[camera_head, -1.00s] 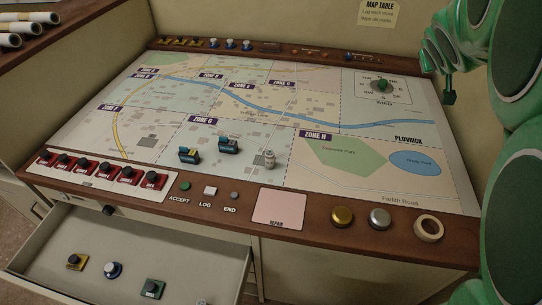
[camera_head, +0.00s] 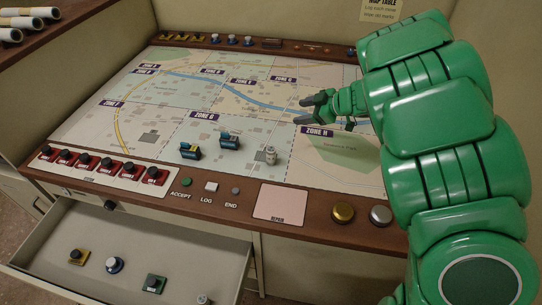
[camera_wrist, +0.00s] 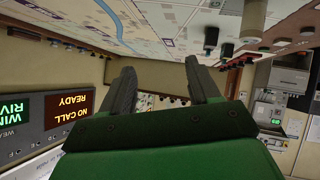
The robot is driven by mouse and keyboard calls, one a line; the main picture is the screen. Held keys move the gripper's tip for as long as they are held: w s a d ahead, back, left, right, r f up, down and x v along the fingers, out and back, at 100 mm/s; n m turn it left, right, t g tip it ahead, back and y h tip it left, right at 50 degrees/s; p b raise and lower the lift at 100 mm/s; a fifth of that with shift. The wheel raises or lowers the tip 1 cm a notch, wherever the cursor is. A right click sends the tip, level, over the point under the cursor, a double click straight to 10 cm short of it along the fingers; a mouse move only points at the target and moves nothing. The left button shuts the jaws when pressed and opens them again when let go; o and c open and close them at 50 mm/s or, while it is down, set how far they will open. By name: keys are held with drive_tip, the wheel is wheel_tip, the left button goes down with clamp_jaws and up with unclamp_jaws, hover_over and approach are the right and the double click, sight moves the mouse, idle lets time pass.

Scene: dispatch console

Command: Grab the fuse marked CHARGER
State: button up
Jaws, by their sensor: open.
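No label reading CHARGER is legible in either view, so I cannot tell which item is that fuse. A small pale grey cylinder (camera_head: 270,155) stands upright on the map near Zone G. The open drawer (camera_head: 125,235) holds a yellow-based piece (camera_head: 76,256), a blue-based round piece (camera_head: 115,264), a green-based piece (camera_head: 152,284) and a pale piece (camera_head: 203,299) at the front edge. My gripper (camera_head: 304,110) is open and empty above the map near Zone H, right of and beyond the cylinder. Its two dark fingers also show apart in the wrist view (camera_wrist: 160,80).
Two dark blue blocks (camera_head: 190,151) (camera_head: 229,141) stand on the map. Red switches (camera_head: 105,164), buttons (camera_head: 210,187), a pink pad (camera_head: 281,204) and round discs (camera_head: 343,212) line the table's front edge. My arm covers the table's right side.

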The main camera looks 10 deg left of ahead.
sight(266, 163)
drive_tip(key=s+a+f+g, duration=0.1)
drive_tip(key=s+f+g, duration=0.1)
drive_tip(key=s, duration=0.1)
drive_tip(key=s+a+f+n+g, duration=0.1)
drive_tip(key=s+f+g, duration=0.1)
drive_tip(key=s, duration=0.2)
drive_tip(key=s+a+f+g+y, duration=0.1)
drive_tip(key=s+g, duration=0.1)
drive_tip(key=s, duration=0.1)
drive_tip(key=shift+s+a+f+n, duration=0.15)
drive_tip(key=shift+a+f+n, duration=0.05)
drive_tip(key=shift+f+n, duration=0.2)
drive_tip(key=shift+x, duration=1.2)
drive_tip(key=shift+w+f+x, duration=0.1)
drive_tip(key=shift+w+x, duration=0.05)
drive_tip(key=shift+x, duration=0.75)
drive_tip(key=shift+w+f+x, duration=0.1)
drive_tip(key=shift+w+x, duration=0.05)
drive_tip(key=shift+x, duration=0.75)
drive_tip(key=shift+w+f+x, duration=0.1)
drive_tip(key=shift+w+x, duration=0.05)
drive_tip(key=shift+x, duration=0.75)
drive_tip(key=c, duration=1.1)
